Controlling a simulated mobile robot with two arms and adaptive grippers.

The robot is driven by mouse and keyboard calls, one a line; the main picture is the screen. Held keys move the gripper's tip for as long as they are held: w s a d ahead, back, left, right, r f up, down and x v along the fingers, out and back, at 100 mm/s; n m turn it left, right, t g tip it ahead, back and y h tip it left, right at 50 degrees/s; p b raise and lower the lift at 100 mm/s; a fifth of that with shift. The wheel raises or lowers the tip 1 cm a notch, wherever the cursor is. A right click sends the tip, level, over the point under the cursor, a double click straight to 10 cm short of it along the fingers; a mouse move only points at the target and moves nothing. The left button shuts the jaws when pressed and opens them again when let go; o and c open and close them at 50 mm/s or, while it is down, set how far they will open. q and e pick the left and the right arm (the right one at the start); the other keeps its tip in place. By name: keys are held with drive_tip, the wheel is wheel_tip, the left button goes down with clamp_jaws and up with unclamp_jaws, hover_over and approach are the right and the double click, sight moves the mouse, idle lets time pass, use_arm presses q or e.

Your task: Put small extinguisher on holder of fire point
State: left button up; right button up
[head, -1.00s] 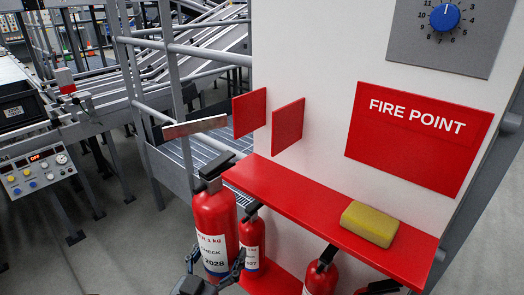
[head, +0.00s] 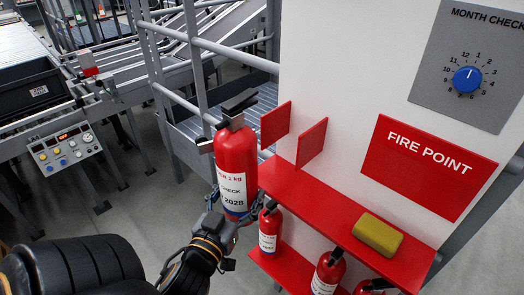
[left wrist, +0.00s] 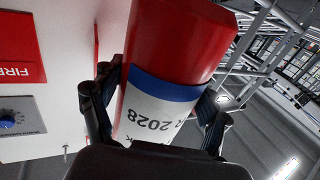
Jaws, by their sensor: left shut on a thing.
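The small red extinguisher (head: 236,160), with a black top and a white label reading 2028, stands nearly upright in my left gripper (head: 231,217). The left wrist view shows the gripper's black fingers (left wrist: 158,115) on both sides of the extinguisher's body (left wrist: 175,40), at the label. The fire point is a white panel (head: 350,60) with a red FIRE POINT sign (head: 428,165). Two upright red plates (head: 276,125) (head: 311,143) project from it above a red shelf (head: 335,215). The extinguisher is left of the plates, apart from them in the picture. My right gripper is out of view.
Several other extinguishers (head: 270,232) (head: 328,272) stand under the shelf. A yellow box (head: 377,235) lies on the shelf. A month-check dial (head: 467,79) is above the sign. Grey railings (head: 200,70) stand behind, and a control box (head: 64,147) is at left.

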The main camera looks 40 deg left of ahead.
sight(250, 184)
use_arm(q)
drive_tip(key=w, duration=0.1)
drive_tip(key=w+r, duration=0.1)
drive_tip(key=w, duration=0.1)
drive_tip(key=shift+d, duration=0.2)
drive_tip(key=w, duration=0.3)
drive_tip(key=w+p, duration=0.1)
drive_tip(key=w, duration=0.2)
drive_tip(key=w+p, duration=0.1)
drive_tip(key=w, duration=0.2)
drive_tip(key=shift+w+d+f, duration=0.1)
drive_tip(key=shift+w+d, duration=0.05)
drive_tip(key=shift+d, duration=0.15)
drive_tip(key=shift+w+f, duration=0.1)
drive_tip(key=shift+w, duration=0.4)
drive_tip(key=w+p, duration=0.1)
drive_tip(key=w, duration=0.3)
drive_tip(key=shift+w+d, duration=0.1)
drive_tip(key=shift+d, duration=0.1)
drive_tip(key=shift+f+p, duration=0.1)
drive_tip(key=shift+p, duration=0.4)
drive_tip(key=shift+s, duration=0.2)
